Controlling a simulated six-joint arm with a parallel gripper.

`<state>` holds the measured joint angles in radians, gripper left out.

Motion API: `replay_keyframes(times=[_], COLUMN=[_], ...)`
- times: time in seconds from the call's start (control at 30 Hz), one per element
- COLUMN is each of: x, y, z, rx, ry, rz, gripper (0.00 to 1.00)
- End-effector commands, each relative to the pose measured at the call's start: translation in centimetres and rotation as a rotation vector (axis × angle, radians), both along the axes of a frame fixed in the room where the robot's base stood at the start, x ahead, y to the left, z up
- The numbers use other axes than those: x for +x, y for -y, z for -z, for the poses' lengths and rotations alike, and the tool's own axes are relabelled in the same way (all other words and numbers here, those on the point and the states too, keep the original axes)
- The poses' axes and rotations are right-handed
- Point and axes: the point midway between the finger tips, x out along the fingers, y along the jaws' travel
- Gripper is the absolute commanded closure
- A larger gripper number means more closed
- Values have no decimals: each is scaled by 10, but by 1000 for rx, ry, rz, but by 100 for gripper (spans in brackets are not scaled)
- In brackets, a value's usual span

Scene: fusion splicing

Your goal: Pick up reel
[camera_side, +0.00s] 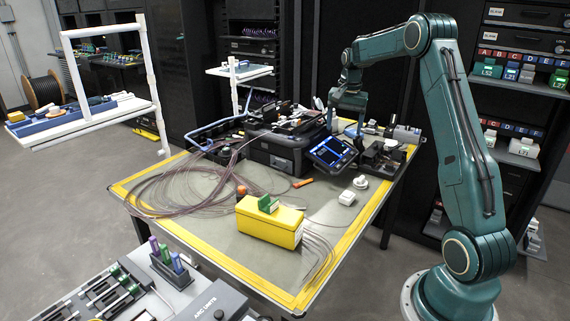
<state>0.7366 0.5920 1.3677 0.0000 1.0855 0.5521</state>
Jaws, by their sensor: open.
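A small white round object (361,182), perhaps a reel, lies on the work table at the right, near the yellow edge. A large dark spool of cable (45,91) with a brown rim stands at the far left, behind a white stand. My gripper (346,126) is open and points down over the back right of the table, above and behind the tilted blue screen (332,152) of the black splicer (275,150). It appears empty, though its fingertips are small and partly lost against the equipment. It is apart from both round objects.
Loose fibre coils (185,188) cover the table's left side. Small devices crowd the back right. A tool tray (105,292) is at the lower left.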

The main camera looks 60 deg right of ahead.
Motion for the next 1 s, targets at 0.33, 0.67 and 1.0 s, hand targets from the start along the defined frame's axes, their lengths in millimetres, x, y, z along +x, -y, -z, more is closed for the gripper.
replay_keyframes(times=[0.33,0.67,1.0], x=[-25,-39,-39], y=[88,112,112], z=[79,106,120], rx=[58,76,78], ry=[-47,-61,-63], rz=[238,317,316], gripper=[25,25,25])
